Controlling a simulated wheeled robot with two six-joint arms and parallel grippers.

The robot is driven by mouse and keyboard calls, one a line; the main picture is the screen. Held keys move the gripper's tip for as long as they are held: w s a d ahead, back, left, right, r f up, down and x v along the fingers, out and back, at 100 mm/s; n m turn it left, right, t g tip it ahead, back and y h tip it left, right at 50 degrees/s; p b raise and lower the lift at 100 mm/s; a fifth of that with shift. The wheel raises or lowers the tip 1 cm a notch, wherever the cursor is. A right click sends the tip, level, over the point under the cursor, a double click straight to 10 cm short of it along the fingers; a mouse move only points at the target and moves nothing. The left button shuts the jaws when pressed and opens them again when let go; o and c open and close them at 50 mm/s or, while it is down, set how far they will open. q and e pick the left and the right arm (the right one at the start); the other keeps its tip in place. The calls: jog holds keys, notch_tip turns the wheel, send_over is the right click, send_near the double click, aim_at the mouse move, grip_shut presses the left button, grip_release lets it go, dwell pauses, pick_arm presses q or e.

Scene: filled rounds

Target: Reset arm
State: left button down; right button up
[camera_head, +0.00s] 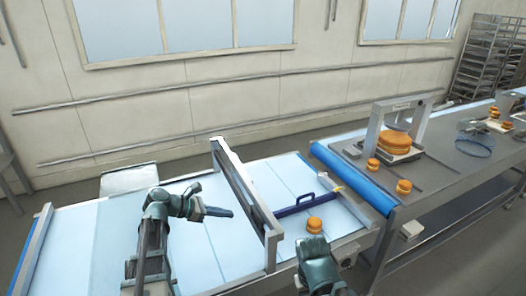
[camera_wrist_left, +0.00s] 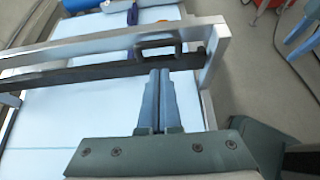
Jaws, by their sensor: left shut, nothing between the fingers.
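My left gripper (camera_head: 219,212) is over the light blue conveyor belt (camera_head: 90,240), to the left of the metal frame that spans it. Its fingers are together with nothing between them. In the left wrist view the shut fingers (camera_wrist_left: 161,102) point toward the dark crossbar of that frame. My right gripper (camera_head: 318,262) is at the bottom, near the belt's front edge.
The metal frame (camera_head: 240,195) stands between my grippers. Beyond it are a dark blue handled bar (camera_head: 297,206) and an orange-brown round item (camera_head: 314,224).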

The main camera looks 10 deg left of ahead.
pick_arm(q)
jog(key=s+d+f+m+g+y+b, duration=0.1)
jog(key=s+d+f+m+g+y, duration=0.15)
jog(key=s+d+f+m, duration=0.35)
jog(key=s+d+f+m+g+y, duration=0.2)
jog(key=s+d+f+m+g, duration=0.15)
jog(key=d+m, duration=0.4)
jog(key=s+d+f+m+y, duration=0.1)
jog(key=s+m+y, duration=0.2)
jog(key=s+m, duration=0.2)
jog(key=s+d+f+m+y+b, duration=0.1)
jog(key=s+d+f+m+y, duration=0.1)
jog(key=s+m, duration=0.3)
jog(key=m+y, duration=0.1)
jog(key=m, duration=0.3)
jog(key=shift+s+d+f+m+g+y, duration=0.2)
jog(key=shift+d+m+g+y, duration=0.05)
jog(key=shift+m+g+y, duration=0.1)
